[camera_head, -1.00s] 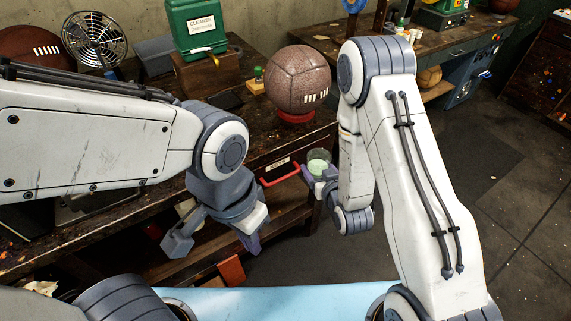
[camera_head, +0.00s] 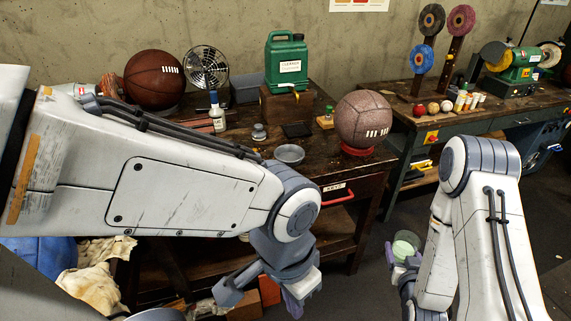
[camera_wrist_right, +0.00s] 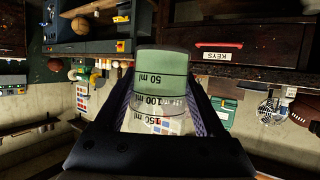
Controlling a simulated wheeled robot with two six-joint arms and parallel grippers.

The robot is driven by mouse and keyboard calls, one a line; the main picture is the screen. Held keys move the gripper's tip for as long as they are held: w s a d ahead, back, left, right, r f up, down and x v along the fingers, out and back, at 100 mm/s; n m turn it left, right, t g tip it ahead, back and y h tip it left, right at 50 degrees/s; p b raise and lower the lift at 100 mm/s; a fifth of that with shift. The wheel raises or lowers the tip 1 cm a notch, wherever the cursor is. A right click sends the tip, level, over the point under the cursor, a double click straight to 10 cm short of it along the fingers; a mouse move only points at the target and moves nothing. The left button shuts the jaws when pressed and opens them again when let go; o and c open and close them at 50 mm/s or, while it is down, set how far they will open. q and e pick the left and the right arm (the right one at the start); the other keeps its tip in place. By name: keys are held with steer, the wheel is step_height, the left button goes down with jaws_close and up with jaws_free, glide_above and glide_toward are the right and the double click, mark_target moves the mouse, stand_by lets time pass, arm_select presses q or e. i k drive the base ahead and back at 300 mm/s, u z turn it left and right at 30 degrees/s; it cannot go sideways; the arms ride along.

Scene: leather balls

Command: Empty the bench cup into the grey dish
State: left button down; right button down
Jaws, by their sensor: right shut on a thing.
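The bench cup (camera_head: 405,243) is a clear beaker with pale green contents. My right gripper (camera_head: 402,259) is shut on it, in front of the bench and to the right of the drawer. The right wrist view, which is upside down, shows the cup (camera_wrist_right: 160,88) between the fingers, its contents at the bottom end and ml marks on its wall. It looks about upright. The grey dish (camera_head: 290,153) sits on the bench, left of the leather ball, up and left of the cup. My left gripper (camera_head: 265,294) is open and empty, low before the bench.
A leather ball (camera_head: 364,119) rests on a red ring to the dish's right. A green cleaner canister (camera_head: 287,57) on a wooden block stands behind the dish. A small metal weight (camera_head: 259,132) and a dark pad (camera_head: 297,130) are near it. The drawer's red handle (camera_head: 338,196) sticks out.

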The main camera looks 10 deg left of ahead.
mark_target(291, 155)
steer(key=k, duration=0.1)
steer(key=z, duration=1.9)
steer(key=i, duration=1.25)
steer(key=u, duration=3)
steer(key=i, duration=0.4)
steer(key=z, duration=0.05)
